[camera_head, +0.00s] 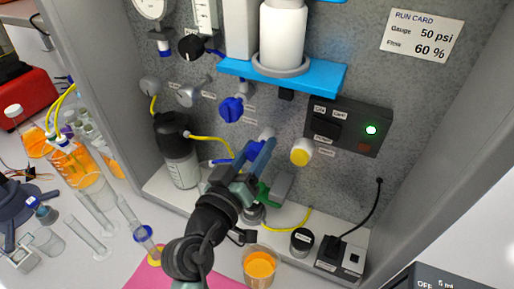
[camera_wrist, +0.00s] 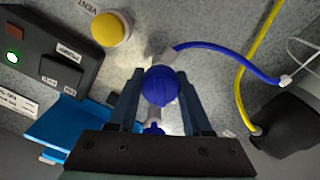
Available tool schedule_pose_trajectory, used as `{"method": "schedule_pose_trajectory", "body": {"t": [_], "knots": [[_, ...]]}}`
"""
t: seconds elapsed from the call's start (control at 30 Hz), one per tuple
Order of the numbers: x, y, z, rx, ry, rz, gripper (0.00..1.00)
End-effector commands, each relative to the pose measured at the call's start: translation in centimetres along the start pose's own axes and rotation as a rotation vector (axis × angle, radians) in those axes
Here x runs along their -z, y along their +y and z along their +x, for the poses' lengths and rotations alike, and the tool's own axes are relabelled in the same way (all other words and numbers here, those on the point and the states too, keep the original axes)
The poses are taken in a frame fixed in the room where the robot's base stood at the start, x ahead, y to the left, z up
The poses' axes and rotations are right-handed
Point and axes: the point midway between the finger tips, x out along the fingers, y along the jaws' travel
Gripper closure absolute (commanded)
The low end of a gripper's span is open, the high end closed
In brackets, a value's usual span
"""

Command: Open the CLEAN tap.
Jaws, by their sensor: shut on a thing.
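A round blue tap knob (camera_wrist: 160,88) sits between my gripper's two fingers in the wrist view, with a pale pipe and a blue hose beside it. My gripper (camera_wrist: 160,76) is shut on this knob. In the head view my gripper (camera_head: 258,150) reaches the panel below another blue tap (camera_head: 232,108), with the held knob mostly hidden by the fingers. I cannot read a CLEAN label on the held tap.
A yellow VENT button (camera_head: 301,152) is close to my gripper's right. The black pump switch box (camera_head: 345,128) shows a green light. A blue shelf (camera_head: 325,76) is above. A beaker of orange liquid (camera_head: 259,267) and a black-capped bottle (camera_head: 180,155) stand below.

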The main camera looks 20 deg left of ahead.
Motion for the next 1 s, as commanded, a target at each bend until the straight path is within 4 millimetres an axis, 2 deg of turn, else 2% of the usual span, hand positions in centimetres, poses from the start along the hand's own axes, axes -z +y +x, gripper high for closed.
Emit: {"method": "schedule_pose_trajectory", "body": {"t": [0.6, 1.0], "knots": [[0.02, -0.13, -0.04, 0.002, -0.002, -0.579, 1.00], [-0.12, -0.20, -0.03, 0.002, -0.002, -0.836, 1.00]]}}
